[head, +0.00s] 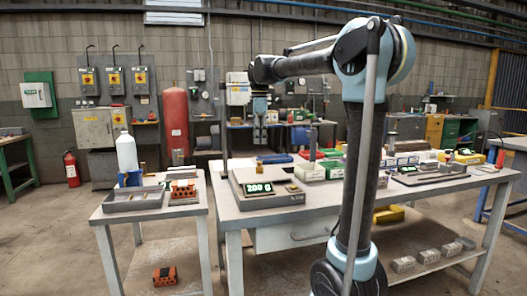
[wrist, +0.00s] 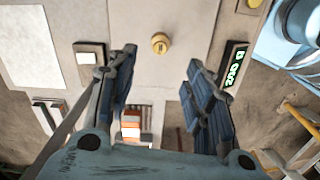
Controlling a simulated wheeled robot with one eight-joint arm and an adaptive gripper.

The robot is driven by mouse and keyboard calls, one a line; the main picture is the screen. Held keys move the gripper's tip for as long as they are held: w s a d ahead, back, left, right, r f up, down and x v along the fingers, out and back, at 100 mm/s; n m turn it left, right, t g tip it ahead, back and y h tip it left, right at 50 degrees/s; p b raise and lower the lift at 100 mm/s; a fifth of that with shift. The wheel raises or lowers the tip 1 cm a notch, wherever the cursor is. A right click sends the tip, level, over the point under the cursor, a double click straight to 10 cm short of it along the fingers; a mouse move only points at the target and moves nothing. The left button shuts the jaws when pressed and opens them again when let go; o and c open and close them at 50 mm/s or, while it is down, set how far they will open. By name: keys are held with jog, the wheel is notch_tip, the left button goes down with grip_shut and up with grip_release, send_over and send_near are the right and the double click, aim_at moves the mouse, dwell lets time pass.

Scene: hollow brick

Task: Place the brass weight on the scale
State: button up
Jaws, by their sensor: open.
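The brass weight (head: 259,161) is a small round yellow piece. It stands by the back edge of the grey scale (head: 243,178), and I cannot tell for sure whether it rests on it. The lit green display (head: 259,188) reads 200 g. In the wrist view the brass weight (wrist: 160,43) is seen from above, beyond my fingertips and clear of both. The display (wrist: 233,67) shows there at the right. My gripper (wrist: 160,75) is open with nothing between its fingers. In the head view my gripper (head: 260,134) points down above the weight.
A side table at left holds a grey tray (head: 131,199), a white bottle (head: 126,151) and orange bricks (head: 183,189). Green and white boxes (head: 310,172) stand right of the scale. In the wrist view a dark block with a white top (wrist: 87,56) lies left of the weight.

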jog(key=s+d+f+m, duration=0.3)
jog(key=s+d, duration=0.1)
jog(key=s, duration=0.1)
jog(key=s+d+f+m, duration=0.3)
jog(key=s+d+f, duration=0.1)
jog(key=s+d, duration=0.1)
jog(key=s+d+f+m+t, duration=0.1)
jog(key=s+d+f+m, duration=0.2)
jog(key=s+d, duration=0.2)
jog(key=shift+s+d+f, duration=0.15)
jog(key=shift+s+f, duration=0.1)
jog(key=shift+f, duration=0.05)
jog(key=s+d+f+m, duration=0.3)
jog(key=s+f+m, duration=0.2)
jog(key=s+f, duration=0.3)
jog(key=s+d+f+m+t, duration=0.1)
jog(key=s+d+f+m, duration=0.3)
jog(key=s+f, duration=0.4)
notch_tip(320, 180, down, 4)
jog(key=shift+s+d+f+m, duration=0.2)
jog(key=shift+d+m, duration=0.1)
jog(key=shift+m, duration=0.3)
